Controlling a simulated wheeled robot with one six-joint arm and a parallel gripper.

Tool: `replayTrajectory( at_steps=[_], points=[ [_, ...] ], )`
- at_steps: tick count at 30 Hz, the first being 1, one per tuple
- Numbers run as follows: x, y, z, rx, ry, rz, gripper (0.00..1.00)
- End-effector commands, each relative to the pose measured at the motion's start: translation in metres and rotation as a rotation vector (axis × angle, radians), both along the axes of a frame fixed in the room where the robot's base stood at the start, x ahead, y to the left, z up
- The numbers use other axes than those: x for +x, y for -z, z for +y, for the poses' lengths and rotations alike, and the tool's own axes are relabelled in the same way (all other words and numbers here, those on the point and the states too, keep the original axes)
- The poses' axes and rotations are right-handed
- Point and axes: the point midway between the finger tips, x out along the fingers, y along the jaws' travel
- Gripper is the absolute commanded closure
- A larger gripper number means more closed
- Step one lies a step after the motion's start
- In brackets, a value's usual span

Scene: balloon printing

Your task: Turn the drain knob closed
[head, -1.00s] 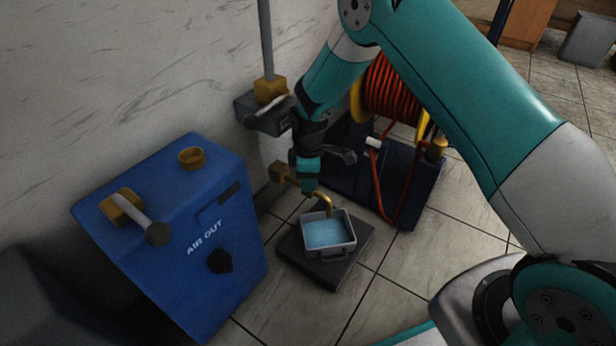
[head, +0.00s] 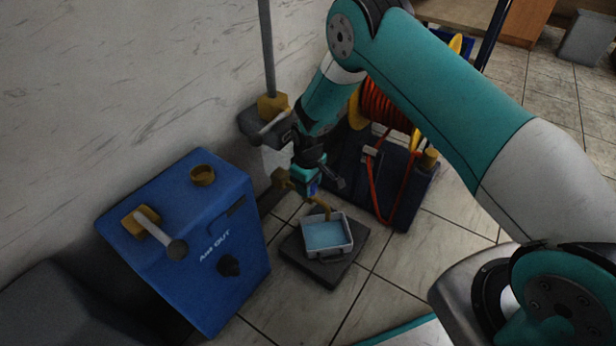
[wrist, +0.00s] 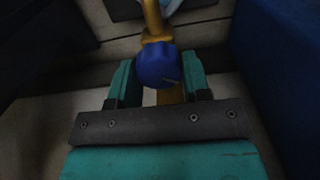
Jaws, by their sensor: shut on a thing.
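The drain knob is a round blue knob (wrist: 157,66) on a brass drain pipe (wrist: 153,22), seen in the wrist view between my two teal fingers. My gripper (wrist: 158,78) is shut on it, with one finger at each side. In the head view my gripper (head: 306,180) is low by the wall, at the brass pipe. It hides most of the knob there. The brass spout (head: 322,208) ends above a metal tray (head: 328,254) holding light blue water (head: 325,235).
A blue machine marked AIR OUT (head: 215,285) stands left of the tray, with a brass-based lever (head: 160,233) on top. A hose reel with red hose (head: 380,105) stands behind my gripper. A dark slab (head: 357,262) lies under the tray.

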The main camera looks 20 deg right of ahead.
Motion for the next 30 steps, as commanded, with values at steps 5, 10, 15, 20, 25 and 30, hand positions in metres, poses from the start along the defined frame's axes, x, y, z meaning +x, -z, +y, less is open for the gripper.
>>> replayTrajectory(
  at_steps=[5, 10, 15, 20, 25, 30],
  points=[
    [-0.0005, -0.0036, -0.0005, 0.0, 0.165, 0.002, 0.8],
    [-0.0002, -0.003, -0.001, 0.0, 0.327, 0.002, 0.8],
    [-0.0001, -0.0024, -0.0014, 0.0, 0.488, 0.002, 0.8],
    [-0.0004, -0.0019, -0.0019, -0.001, 0.634, 0.003, 0.8],
    [-0.0002, -0.0015, -0.0023, -0.001, 0.77, 0.003, 0.8],
    [-0.0006, -0.0009, -0.0026, -0.002, 0.876, 0.004, 0.8]
  ],
)
